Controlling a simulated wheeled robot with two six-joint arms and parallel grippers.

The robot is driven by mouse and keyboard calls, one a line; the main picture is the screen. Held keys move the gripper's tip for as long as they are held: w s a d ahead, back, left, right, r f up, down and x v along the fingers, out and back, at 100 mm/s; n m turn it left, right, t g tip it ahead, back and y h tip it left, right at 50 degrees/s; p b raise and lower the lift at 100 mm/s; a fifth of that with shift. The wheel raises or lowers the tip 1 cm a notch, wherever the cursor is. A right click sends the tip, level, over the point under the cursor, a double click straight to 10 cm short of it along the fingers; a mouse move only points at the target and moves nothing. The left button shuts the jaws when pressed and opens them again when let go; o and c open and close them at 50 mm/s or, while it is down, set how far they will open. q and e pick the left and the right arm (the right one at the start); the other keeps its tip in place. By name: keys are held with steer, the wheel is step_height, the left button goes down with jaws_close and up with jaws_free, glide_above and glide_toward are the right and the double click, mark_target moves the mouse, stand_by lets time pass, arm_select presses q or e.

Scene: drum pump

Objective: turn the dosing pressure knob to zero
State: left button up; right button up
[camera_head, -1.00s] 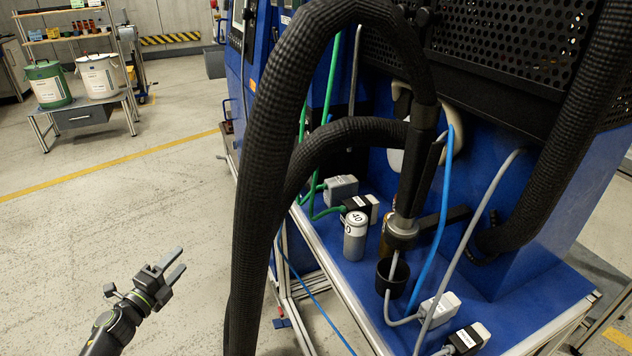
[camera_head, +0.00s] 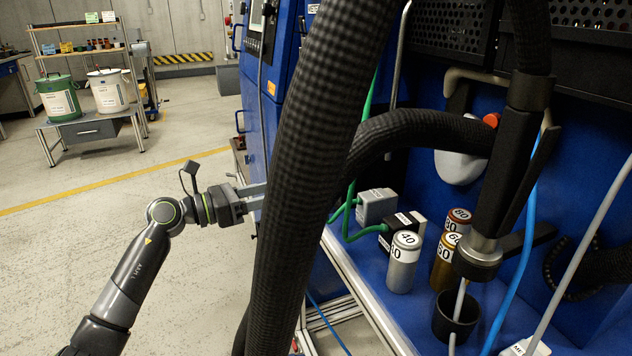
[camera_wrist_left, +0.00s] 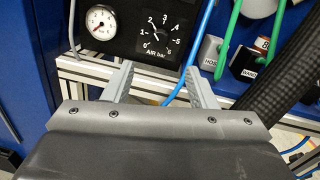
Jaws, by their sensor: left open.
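No lettering in view says dosing. My left gripper (camera_wrist_left: 158,74) is open and empty, its two fingers below and either side of this dial, apart from it. In the head view my left gripper (camera_head: 253,197) reaches right from the left, its fingertips partly hidden by a thick black hose. The dial panel does not show in the head view. My right gripper is not in view.
A white pressure gauge (camera_wrist_left: 101,22) sits left of the dial. The black hose (camera_head: 310,160) stands close to my left gripper. Numbered canisters (camera_head: 404,262) and a black cup (camera_head: 455,318) are on the blue machine's shelf. Open floor lies left.

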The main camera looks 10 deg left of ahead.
mark_target(319, 180)
arm_select(q)
steer(key=x, duration=1.1)
steer(key=shift+w+d, duration=0.1)
steer(key=shift+d, duration=0.05)
steer(key=shift+w+d+f, duration=0.1)
steer(key=shift+w+d, duration=0.2)
steer(key=shift+d, duration=0.05)
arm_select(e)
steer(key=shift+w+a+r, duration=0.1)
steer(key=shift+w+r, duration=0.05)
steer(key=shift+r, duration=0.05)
arm_select(q)
steer(key=shift+c, duration=0.9)
steer(key=c, duration=0.8)
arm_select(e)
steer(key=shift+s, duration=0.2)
